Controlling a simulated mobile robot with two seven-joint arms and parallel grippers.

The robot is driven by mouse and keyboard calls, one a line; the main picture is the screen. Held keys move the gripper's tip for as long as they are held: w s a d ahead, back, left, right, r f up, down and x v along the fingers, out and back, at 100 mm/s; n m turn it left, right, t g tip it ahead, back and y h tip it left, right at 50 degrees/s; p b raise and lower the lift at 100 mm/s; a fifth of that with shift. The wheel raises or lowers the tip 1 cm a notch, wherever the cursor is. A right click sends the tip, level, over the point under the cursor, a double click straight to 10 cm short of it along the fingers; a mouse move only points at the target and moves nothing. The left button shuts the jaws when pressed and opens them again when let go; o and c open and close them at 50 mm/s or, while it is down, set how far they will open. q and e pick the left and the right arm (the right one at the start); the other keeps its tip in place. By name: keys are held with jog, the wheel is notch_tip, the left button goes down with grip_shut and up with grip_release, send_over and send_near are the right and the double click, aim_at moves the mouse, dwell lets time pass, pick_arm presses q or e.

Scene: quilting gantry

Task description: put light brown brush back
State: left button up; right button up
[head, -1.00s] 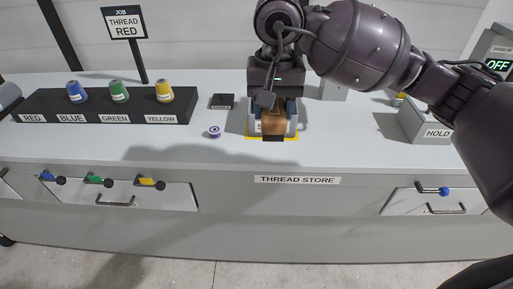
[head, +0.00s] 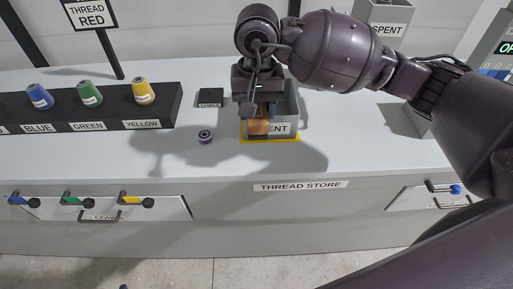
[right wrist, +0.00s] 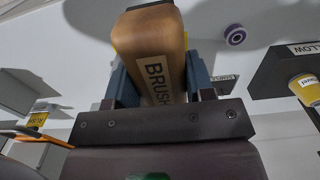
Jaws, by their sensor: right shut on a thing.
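The light brown brush (head: 259,124) is in my right gripper (head: 262,106), which is shut on it. In the head view it covers the left part of a grey open box (head: 290,110), whose label shows only "ENT". I cannot tell whether the brush is above the box or in front of it. In the right wrist view the brush (right wrist: 155,50) fills the top middle between the fingers (right wrist: 155,85), with the letters "BRUSH" along it. My left gripper is not in view.
The grey box stands on a yellow-edged patch (head: 255,138). A small purple spool (head: 205,136) and a small black block (head: 210,97) lie to its left. A black rack (head: 110,118) holds blue, green and yellow cones.

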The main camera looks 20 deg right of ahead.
notch_tip(320, 180, down, 14)
jog(key=shift+r, duration=0.25)
jog(key=o, duration=0.9)
jog(key=shift+w, duration=0.1)
notch_tip(320, 180, up, 12)
jog(key=shift+r, duration=0.15)
dwell(0.4)
dwell(0.3)
